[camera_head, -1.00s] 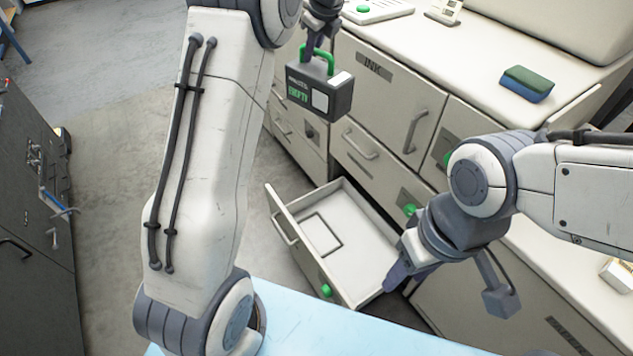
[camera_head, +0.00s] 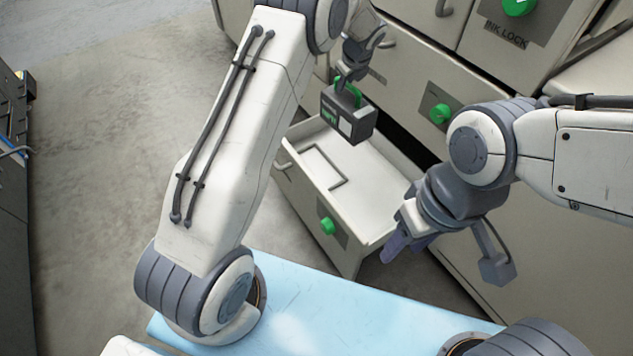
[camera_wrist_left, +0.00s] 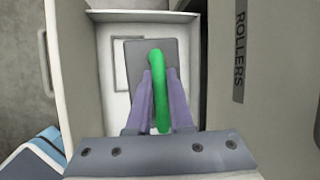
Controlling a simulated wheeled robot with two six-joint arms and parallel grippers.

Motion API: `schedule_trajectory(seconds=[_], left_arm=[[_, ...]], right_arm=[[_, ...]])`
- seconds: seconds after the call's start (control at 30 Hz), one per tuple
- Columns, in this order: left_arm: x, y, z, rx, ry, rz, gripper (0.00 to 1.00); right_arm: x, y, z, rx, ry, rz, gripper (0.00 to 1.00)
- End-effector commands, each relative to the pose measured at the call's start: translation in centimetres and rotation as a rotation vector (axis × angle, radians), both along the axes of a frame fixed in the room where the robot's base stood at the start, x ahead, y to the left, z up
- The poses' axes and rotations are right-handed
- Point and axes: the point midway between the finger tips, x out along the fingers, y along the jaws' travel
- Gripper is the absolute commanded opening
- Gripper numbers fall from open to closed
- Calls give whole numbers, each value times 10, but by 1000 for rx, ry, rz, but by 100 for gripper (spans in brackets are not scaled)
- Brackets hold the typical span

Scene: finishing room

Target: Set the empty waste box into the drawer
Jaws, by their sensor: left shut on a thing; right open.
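The waste box (camera_head: 347,115) is dark grey with a green handle, a green-lettered label and a white patch. My left gripper (camera_head: 350,80) is shut on its green handle, and the box hangs above the open drawer (camera_head: 375,165). In the left wrist view, the fingers (camera_wrist_left: 159,95) grip the green handle (camera_wrist_left: 158,75), with the box top (camera_wrist_left: 137,62) below and the pale drawer floor (camera_wrist_left: 103,75) around it. The drawer has a dark rectangular outline on its floor, partly covered by the box. My right gripper (camera_head: 392,245) is open and empty by the drawer's near right corner.
A green knob (camera_head: 327,225) sits on the drawer front, and another (camera_head: 440,113) on the cabinet face behind. The cabinet (camera_head: 490,170) rises at the right. A dark cabinet (camera_head: 14,150) stands at far left. The floor between is clear.

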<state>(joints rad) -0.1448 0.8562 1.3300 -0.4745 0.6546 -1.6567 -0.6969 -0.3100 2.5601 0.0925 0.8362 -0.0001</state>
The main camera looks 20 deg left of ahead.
Motion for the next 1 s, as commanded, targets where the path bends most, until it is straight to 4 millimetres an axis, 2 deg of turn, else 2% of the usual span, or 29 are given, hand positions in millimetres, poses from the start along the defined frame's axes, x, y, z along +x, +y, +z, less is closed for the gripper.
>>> schedule_trajectory(seconds=[0.03, 0.1, 0.2, 0.3, 0.47, 0.57, 0.8, 1.0], left_arm=[[-1, -5, -40, -2, 3, -12, 0], [-2, -11, -68, -6, 4, -27, 0], [-2, -18, -96, -10, 4, -44, 0], [-3, -23, -115, -13, 5, -55, 0], [-4, -21, -129, -16, 6, -61, 0], [-5, -6, -140, -16, 7, -58, 0], [-7, 49, -174, -17, 6, -57, 0], [-7, 83, -192, -17, 5, -60, 0]], right_arm=[[0, 0, -31, 0, 0, 0, 50], [0, 0, -48, 0, 0, 0, 50], [0, 0, -66, 0, 0, 0, 50], [0, 0, -76, 0, 0, 0, 50], [0, 0, -85, 0, 0, 0, 50], [0, 0, -93, 0, 0, 0, 50], [0, 0, -122, 0, 0, 0, 50], [0, 0, -137, 0, 0, 0, 50]])
